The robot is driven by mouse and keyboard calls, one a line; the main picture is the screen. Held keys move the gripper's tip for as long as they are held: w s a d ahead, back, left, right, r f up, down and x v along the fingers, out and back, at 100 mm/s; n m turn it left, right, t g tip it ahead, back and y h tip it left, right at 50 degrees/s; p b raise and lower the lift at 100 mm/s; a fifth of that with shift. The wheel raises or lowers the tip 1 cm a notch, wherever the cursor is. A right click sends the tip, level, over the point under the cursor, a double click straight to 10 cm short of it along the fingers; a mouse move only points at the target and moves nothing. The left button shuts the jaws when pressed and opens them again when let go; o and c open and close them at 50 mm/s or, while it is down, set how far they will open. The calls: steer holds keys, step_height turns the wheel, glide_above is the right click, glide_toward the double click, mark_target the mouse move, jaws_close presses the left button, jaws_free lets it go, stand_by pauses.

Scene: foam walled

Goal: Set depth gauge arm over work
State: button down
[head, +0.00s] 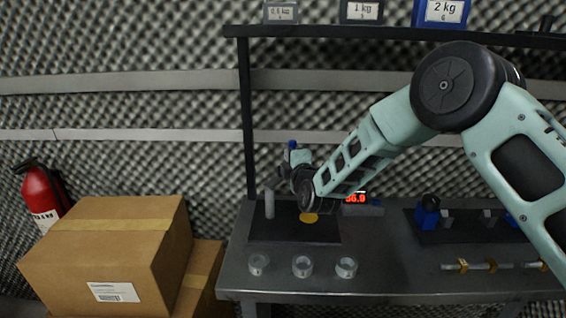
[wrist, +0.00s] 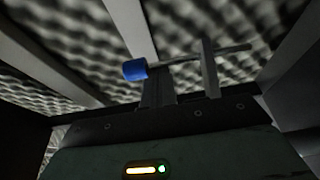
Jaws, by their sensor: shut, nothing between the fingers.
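The depth gauge arm shows in the wrist view as a thin grey rod with a blue knob (wrist: 135,70) on its left end. The blue knob shows in the head view (head: 292,145) just above my wrist. My gripper (wrist: 157,88) is shut and empty, close to the rod just right of the knob; I cannot tell whether they touch. In the head view my wrist hides most of the gauge. A gold disc (head: 309,218), likely the work, lies on the dark mat (head: 262,234), partly hidden by my wrist. A grey cylinder (head: 269,204) stands upright at the mat's left.
A red display (head: 355,198) stands behind my forearm. Several grey rings, including one (head: 302,267), lie along the bench front (head: 390,268). A second mat with small parts and a rod (head: 480,266) are at right. A shelf (head: 330,32) with weight boxes is overhead. Cardboard boxes (head: 110,250) stand left.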

steer(key=s+d+m+g+h+p, duration=0.2)
steer(key=s+m+h, duration=0.6)
steer(key=h, duration=0.7)
steer(key=shift+d+m+h+p, duration=0.3)
steer(key=shift+d+m+p, duration=0.4)
steer(key=shift+m+p, duration=0.5)
